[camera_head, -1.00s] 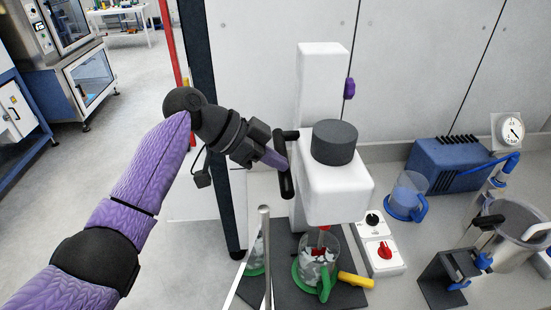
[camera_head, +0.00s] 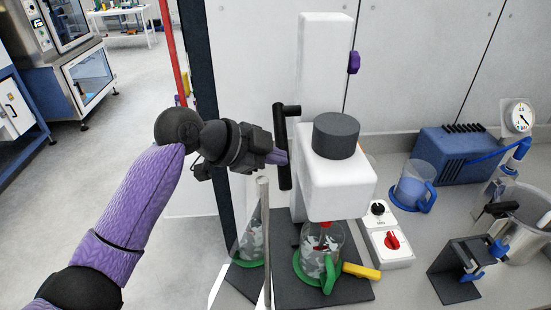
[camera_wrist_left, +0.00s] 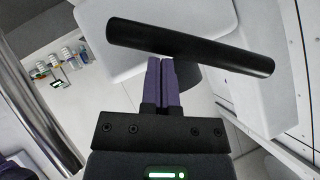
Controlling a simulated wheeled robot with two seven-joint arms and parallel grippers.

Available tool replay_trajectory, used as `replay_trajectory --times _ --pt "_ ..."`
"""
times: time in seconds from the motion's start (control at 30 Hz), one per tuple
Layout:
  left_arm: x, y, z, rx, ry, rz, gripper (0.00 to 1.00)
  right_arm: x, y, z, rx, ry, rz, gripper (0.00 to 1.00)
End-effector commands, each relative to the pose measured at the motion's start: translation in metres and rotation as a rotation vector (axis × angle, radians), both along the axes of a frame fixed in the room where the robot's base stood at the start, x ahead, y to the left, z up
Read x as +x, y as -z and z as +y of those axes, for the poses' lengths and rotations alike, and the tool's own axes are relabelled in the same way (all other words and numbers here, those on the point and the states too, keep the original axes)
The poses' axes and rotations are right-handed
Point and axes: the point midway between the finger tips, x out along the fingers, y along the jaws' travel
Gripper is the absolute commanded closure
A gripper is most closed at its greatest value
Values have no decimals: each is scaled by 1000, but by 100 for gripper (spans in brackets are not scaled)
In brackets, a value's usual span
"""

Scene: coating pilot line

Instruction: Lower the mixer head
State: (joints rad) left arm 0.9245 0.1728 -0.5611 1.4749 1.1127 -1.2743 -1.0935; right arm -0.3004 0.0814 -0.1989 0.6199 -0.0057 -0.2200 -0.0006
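The mixer is a white stand with a white head (camera_head: 338,185) topped by a dark grey cap (camera_head: 336,137). A black bar handle (camera_head: 282,135) stands nearly upright at the head's left side. My left gripper (camera_head: 280,158) reaches it from the left. In the left wrist view, the purple fingers (camera_wrist_left: 160,75) are together, their tips at the black bar (camera_wrist_left: 190,46), which crosses in front of them; they are not around it. Whether they touch it is unclear. A clear beaker (camera_head: 318,255) with a green handle and pale pieces stands below the head, a red stirrer part at its mouth.
A purple knob (camera_head: 354,62) sits on the column's right side. A control box (camera_head: 389,243) with a red knob, a blue-handled beaker (camera_head: 410,187) and a blue unit (camera_head: 455,155) stand to the right. A metal rod (camera_head: 264,240) and a second green-based vessel (camera_head: 251,245) are at front left.

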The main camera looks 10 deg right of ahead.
Motion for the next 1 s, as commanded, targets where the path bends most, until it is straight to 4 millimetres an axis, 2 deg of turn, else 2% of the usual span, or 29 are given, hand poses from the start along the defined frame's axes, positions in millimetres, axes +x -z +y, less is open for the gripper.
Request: replay_trajectory --times 0.3,0.7,0.8,1.0 --pt "2 6 1 2 -2 -48 100 -1 8 -8 -12 -5 2 51" --pt "2 4 2 2 -1 -50 100 -1 7 -5 -9 -3 3 51" --pt "-3 -3 13 1 -2 -52 100 -1 8 -2 -5 -3 4 51" --pt "-21 -30 52 4 -4 -53 100 -1 12 1 1 -1 4 51"
